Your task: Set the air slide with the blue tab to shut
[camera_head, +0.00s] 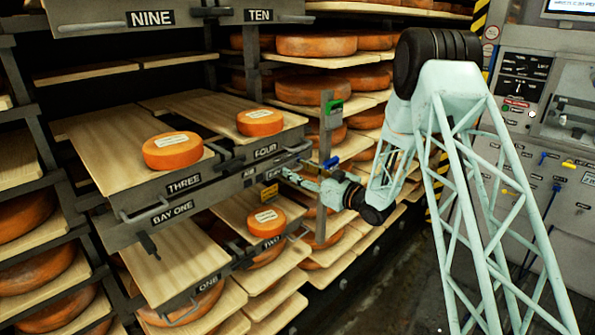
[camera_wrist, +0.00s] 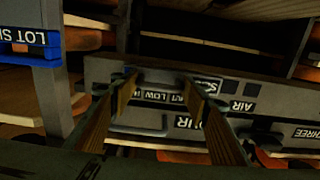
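The grey rail below drawers THREE and FOUR carries an AIR label (camera_head: 250,170), which shows upside down in the wrist view (camera_wrist: 241,105). Small position labels (camera_wrist: 160,97) sit beside it; one reads LOW. My gripper (camera_head: 287,176) is at this rail, near its right end. In the wrist view my two fingers (camera_wrist: 158,80) are apart, with the rail's face and labels between them and nothing visibly held. A blue piece (camera_head: 331,162) shows just right of the rail's end. I cannot tell whether it is the slide's tab, nor read the slide's setting.
A blue-edged plate (camera_wrist: 30,45) lettered LOT is at the left of the wrist view. Cheese wheels (camera_head: 172,151) sit on wooden boards around the rail. Drawer handles (camera_head: 146,211) jut out. A control console (camera_head: 545,150) with blue and yellow levers stands at the right.

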